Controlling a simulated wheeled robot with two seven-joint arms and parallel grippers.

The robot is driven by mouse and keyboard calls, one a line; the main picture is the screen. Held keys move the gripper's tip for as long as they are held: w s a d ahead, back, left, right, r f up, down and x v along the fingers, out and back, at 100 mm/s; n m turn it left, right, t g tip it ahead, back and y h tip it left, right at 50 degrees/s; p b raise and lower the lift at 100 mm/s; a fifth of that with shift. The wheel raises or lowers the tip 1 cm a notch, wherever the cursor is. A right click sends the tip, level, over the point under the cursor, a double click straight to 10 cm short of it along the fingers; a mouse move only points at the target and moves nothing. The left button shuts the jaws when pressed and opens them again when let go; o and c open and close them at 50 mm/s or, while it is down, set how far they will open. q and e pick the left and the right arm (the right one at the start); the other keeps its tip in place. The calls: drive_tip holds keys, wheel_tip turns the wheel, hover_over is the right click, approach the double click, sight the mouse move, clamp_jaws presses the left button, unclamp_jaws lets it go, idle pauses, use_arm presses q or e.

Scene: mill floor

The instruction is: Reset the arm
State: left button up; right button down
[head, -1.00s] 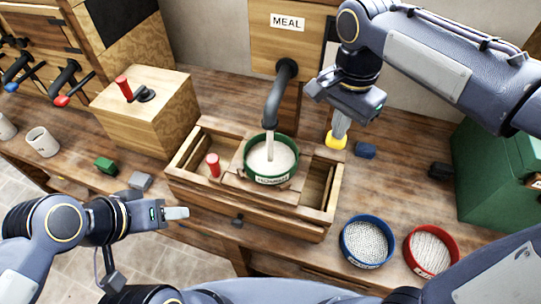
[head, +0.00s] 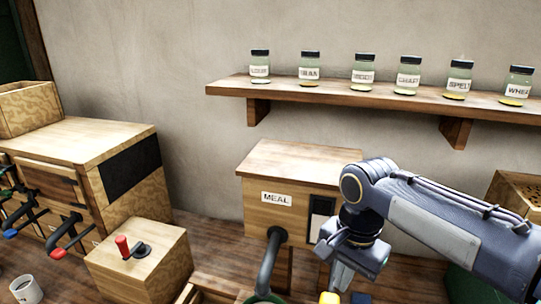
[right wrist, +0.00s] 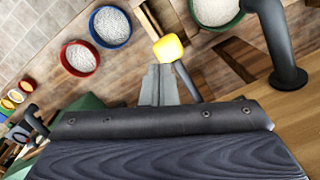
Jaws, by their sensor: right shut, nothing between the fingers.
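My right arm (head: 440,225) reaches in from the right in the head view. Its gripper (head: 340,275) points down beside the wooden box labelled MEAL (head: 275,198), right of the dark spout (head: 270,262). Its fingers are shut together with nothing between them, as the right wrist view also shows (right wrist: 158,85). A yellow-ended thing (right wrist: 168,48) lies just beyond the fingertips in that view; I cannot tell whether they touch. My left arm and gripper are out of view.
In the wrist view, a green-rimmed bowl (right wrist: 216,8), a blue bowl (right wrist: 110,27) and a red bowl (right wrist: 79,58) stand near the gripper. A wooden box with a red-handled crank (head: 140,262) stands left. A shelf (head: 350,97) holds several labelled jars.

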drive_tip(key=s+d+f+n+t+y, duration=0.1)
drive_tip(key=s+d+f+n+t, duration=0.1)
drive_tip(key=s, duration=0.5)
drive_tip(key=s+d+f+n+t+y+b, duration=0.1)
drive_tip(key=s+d+f+n+t+y, duration=0.1)
drive_tip(key=s+d+f+n, duration=0.3)
drive_tip(key=s+f+t, duration=0.1)
drive_tip(key=s+f, duration=0.1)
drive_tip(key=s, duration=0.1)
drive_tip(key=shift+s+d+f, duration=0.15)
drive_tip(key=shift+s+d, duration=0.05)
drive_tip(key=shift+d, duration=0.2)
